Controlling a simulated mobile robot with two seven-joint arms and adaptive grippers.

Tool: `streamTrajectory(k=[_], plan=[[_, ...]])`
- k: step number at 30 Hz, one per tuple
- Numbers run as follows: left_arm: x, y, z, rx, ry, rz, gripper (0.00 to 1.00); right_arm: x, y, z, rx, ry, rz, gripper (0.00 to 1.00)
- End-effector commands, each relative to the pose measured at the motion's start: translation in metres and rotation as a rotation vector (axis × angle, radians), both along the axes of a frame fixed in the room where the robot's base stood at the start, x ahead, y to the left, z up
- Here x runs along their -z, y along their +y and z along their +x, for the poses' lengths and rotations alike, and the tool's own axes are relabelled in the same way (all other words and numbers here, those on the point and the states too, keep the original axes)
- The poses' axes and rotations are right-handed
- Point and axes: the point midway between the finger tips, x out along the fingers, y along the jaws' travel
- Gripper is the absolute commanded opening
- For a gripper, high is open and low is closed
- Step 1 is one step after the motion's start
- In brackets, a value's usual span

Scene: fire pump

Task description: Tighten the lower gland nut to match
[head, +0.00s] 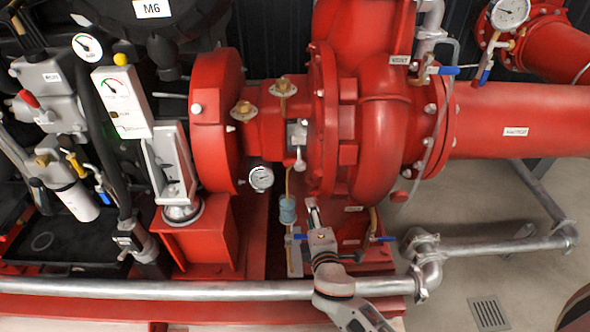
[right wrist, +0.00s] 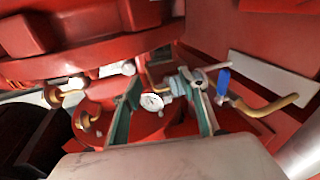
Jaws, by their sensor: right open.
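Two brass gland fittings sit on the red pump housing: one (head: 244,110) lower and to the left, the other (head: 283,87) higher and to the right. Two brass fittings also show at the left of the right wrist view, one (right wrist: 68,92) above the other (right wrist: 85,122). I cannot tell which matches which across the views. My right gripper (head: 315,215) is below the pump housing, well apart from the brass fittings. Its two green-padded fingers (right wrist: 163,92) are spread with nothing gripped. My left gripper is not in view.
A white dial gauge (head: 260,177) and a light blue cylinder (head: 287,210) on a thin pipe are close to my right gripper. A blue-handled valve (right wrist: 223,83) is right of the fingers. A grey pipe (head: 180,288) crosses the front.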

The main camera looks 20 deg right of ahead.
Motion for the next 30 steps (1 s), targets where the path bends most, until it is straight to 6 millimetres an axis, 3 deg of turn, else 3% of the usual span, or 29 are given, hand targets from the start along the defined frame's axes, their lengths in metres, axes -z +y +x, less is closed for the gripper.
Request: streamTrajectory(k=[1, 6, 12, 17, 30], plan=[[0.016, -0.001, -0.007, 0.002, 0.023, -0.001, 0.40, 0.011, 0.001, 0.013, -0.001, -0.005, -0.083, 0.43], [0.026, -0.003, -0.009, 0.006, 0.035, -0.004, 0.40, -0.010, 0.005, 0.055, 0.012, -0.073, -0.342, 0.43], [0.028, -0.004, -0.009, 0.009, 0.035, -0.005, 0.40, -0.034, 0.008, 0.079, 0.032, -0.125, -0.506, 0.43], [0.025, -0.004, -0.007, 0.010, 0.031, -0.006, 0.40, -0.042, 0.007, 0.090, 0.038, -0.140, -0.535, 0.43], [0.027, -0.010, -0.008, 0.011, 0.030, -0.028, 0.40, -0.041, -0.010, 0.148, 0.036, -0.136, -0.532, 0.43]])
